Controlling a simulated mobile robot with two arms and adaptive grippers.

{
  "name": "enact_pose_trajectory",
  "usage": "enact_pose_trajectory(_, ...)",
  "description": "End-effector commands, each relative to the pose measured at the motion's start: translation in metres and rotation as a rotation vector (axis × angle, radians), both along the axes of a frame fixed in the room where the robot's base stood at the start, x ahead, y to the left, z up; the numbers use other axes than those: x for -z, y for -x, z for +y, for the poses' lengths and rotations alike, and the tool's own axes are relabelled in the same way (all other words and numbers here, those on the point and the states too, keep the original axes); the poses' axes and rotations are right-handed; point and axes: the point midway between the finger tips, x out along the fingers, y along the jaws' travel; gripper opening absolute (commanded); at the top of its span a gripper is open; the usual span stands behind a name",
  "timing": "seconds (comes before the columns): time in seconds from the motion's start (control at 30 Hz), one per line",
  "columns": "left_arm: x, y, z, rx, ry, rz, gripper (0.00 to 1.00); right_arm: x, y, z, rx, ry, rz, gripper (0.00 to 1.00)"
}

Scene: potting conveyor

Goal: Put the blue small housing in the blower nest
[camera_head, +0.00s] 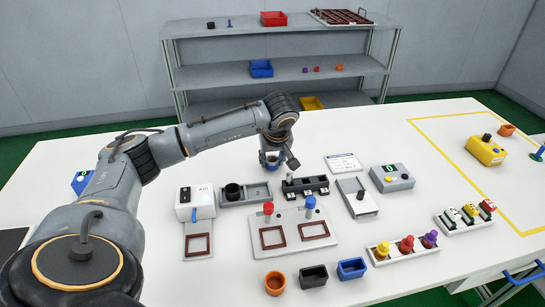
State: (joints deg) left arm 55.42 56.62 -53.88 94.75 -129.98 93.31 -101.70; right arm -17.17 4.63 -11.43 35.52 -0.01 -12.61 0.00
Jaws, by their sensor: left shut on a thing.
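My left gripper (271,163) is beyond the fixtures, near the middle of the table, and points down. It is shut on a small blue thing, probably the blue small housing (268,155); the fingers hide much of it, and I cannot tell its exact shape or height above the table. The blower, a white box marked AIR (195,204), stands left of and nearer than the gripper. The blower nest (198,246), a pale plate with a brown square frame, lies in front of it and looks empty. My right gripper is not in view.
A two-frame fixture (291,231) with red and blue knobs stands right of the blower. A grey tray (263,191) with a black cup lies behind it. An orange cup (275,283), a black box (313,277) and a blue box (352,268) stand in front.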

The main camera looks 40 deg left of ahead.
Motion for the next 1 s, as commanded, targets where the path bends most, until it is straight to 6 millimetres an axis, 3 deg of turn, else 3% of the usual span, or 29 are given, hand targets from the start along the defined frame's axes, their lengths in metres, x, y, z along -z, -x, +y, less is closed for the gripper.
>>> enact_pose_trajectory(0.3, 0.004, 0.0, 0.0, -0.001, -0.001, -0.001, 0.16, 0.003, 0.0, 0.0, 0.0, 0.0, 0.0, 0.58)
enact_pose_trajectory(0.33, 0.003, 0.0, 0.0, -0.001, 0.0, -0.002, 0.37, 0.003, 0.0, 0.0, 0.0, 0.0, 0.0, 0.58)
enact_pose_trajectory(0.43, 0.002, 0.0, 0.0, -0.001, 0.0, -0.002, 0.57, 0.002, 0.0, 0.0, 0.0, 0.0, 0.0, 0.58)
enact_pose_trajectory(0.77, 0.0, 0.0, 0.0, -0.001, 0.0, -0.002, 0.57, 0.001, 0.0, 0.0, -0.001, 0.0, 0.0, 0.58)
enact_pose_trajectory(1.0, -0.029, 0.006, -0.009, 0.001, 0.0, -0.006, 0.57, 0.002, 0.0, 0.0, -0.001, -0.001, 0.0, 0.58)
